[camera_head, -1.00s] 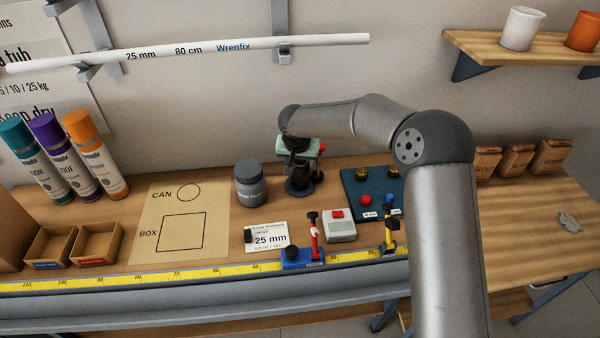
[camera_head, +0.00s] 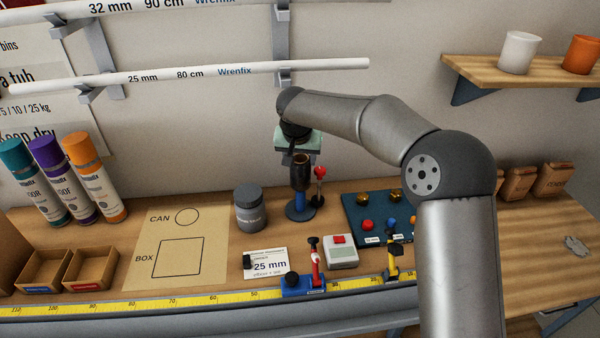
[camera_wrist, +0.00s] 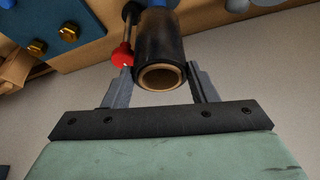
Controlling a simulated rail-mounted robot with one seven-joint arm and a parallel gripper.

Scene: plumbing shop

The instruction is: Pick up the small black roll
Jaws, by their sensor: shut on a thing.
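The small black roll (camera_head: 301,172), with a tan core, is upright above a stand with a blue post (camera_head: 300,203) and a dark round base. I cannot tell whether the post's top is still inside the roll. In the wrist view the roll (camera_wrist: 160,50) shows its open tan end between the two fingers. My gripper (camera_wrist: 160,82) is shut on the roll, one finger on each side. In the head view the gripper (camera_head: 299,157) is at the roll's upper part, its fingers mostly hidden.
A red-knobbed lever (camera_head: 320,173) stands close to the right of the roll. A grey jar (camera_head: 249,210) is to the left, and a dark blue board (camera_head: 365,208) with knobs is to the right. A white pipe (camera_head: 180,76) hangs on the wall behind.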

